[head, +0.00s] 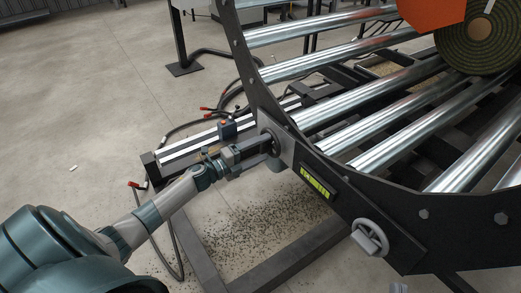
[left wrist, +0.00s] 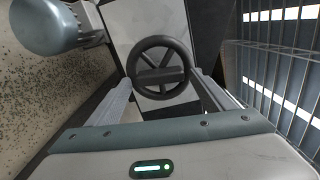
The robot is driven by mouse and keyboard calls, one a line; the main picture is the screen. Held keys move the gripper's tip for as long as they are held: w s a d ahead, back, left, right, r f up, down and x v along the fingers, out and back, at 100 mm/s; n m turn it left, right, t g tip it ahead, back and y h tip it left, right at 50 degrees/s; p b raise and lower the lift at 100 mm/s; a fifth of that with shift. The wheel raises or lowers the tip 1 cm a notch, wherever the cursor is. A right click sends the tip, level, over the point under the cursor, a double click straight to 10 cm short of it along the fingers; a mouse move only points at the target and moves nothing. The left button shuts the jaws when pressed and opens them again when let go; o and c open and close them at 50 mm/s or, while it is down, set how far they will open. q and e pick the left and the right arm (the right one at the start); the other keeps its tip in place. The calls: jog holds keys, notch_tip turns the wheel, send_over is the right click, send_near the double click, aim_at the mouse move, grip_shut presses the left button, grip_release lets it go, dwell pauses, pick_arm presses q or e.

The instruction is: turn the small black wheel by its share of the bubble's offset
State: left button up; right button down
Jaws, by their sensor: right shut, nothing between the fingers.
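The small black wheel (left wrist: 160,68) has a round rim and spokes, and faces the left wrist camera. It is mounted at the frame's left corner in the head view, mostly hidden by my left gripper (head: 266,143). My left gripper's fingers lie on both sides of the wheel and appear closed against its rim. The level (head: 316,183) is a yellow-green vial in a black housing to the right of the gripper; its bubble is too small to place. Only a small grey tip of my right gripper (head: 400,288) seems to show at the bottom edge.
A larger grey handwheel (head: 370,238) sits lower right on the dark side plate. Shiny rollers (head: 370,95) carry a turf roll (head: 482,38) at upper right. Hoses and a rail lie behind my left arm. The concrete floor at left is mostly clear.

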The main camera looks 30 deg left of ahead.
pick_arm(q)
jog(key=shift+s, duration=0.1)
jog(key=p+v, duration=0.1)
jog(key=v, duration=1.6)
pick_arm(e)
jog(key=f+g, duration=0.1)
jog(key=w+f+g+h, duration=0.1)
jog(key=f, duration=0.1)
jog(key=w+f+g, duration=0.1)
jog(key=f, duration=0.1)
jog(key=shift+d+f, duration=0.15)
jog(key=shift+d, duration=0.05)
